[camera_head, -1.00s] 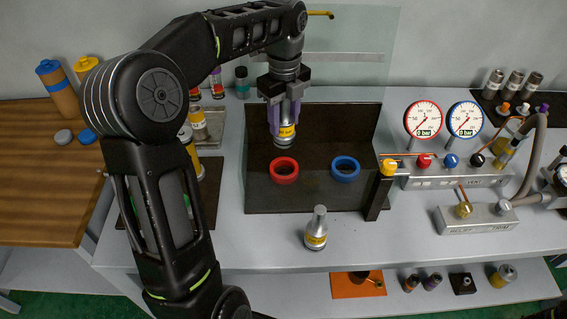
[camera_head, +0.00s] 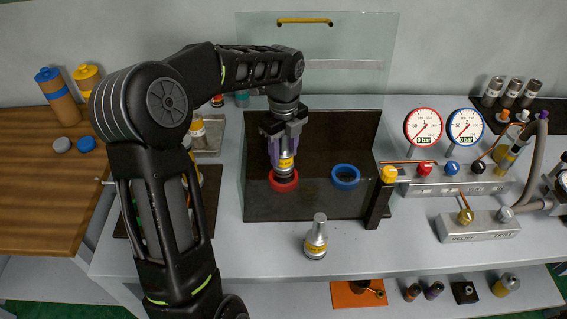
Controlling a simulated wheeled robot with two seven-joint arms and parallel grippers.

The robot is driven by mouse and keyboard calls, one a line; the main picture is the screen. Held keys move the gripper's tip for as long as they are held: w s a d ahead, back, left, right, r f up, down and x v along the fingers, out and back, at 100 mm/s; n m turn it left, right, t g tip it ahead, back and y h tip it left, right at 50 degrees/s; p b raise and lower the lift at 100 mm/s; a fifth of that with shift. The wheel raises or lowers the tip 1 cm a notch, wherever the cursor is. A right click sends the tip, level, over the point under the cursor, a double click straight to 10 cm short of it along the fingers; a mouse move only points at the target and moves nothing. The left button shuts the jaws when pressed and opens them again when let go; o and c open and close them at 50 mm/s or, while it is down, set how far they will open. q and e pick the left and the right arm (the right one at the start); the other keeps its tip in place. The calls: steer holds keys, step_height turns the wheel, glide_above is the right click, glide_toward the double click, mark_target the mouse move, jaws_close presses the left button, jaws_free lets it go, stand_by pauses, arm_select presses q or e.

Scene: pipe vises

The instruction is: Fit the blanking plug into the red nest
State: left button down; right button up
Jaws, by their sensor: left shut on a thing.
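The red nest (camera_head: 284,187) is a red ring on the dark floor of the glass-shielded bay (camera_head: 318,206). My left gripper (camera_head: 282,150), with purple fingers, is shut on a silver plug with a yellow band (camera_head: 286,163), held upright. The plug's dark lower end is at the red ring's opening. I cannot tell how deep it sits, because the ring's far side is hidden behind the plug. A similar silver piece with a yellow band (camera_head: 316,238) stands on the bench in front of the bay. My right gripper is not in view.
A blue ring (camera_head: 345,177) lies right of the red one. A dark post with a yellow knob (camera_head: 388,174) stands at the bay's right edge. A gauge manifold (camera_head: 455,180) is further right.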

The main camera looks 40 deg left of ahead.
mark_target(284, 164)
arm_select(q)
steer(key=shift+f, duration=0.2)
steer(key=shift+f, duration=1.9)
steer(key=shift+f, duration=0.1)
steer(key=c, duration=0.8)
jaws_free()
step_height(284, 164, up, 12)
steer(key=shift+r, duration=0.15)
